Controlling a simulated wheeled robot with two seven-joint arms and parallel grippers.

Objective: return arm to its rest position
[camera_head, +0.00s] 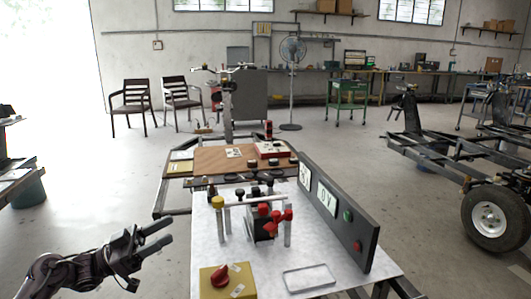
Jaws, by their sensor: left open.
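My left gripper (158,236) is at the lower left, over open floor to the left of the light work table (240,262). Its fingers point right toward the table and are apart, with nothing between them. It touches nothing that I can see. My left arm comes in from the bottom left corner. My right gripper is not in view.
On the table stand a fixture with red clamps (265,222), a yellow box with a red knob (226,280), a shallow tray (309,278) and an upright dark panel (338,212). A wheeled metal frame (455,155) is at right.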

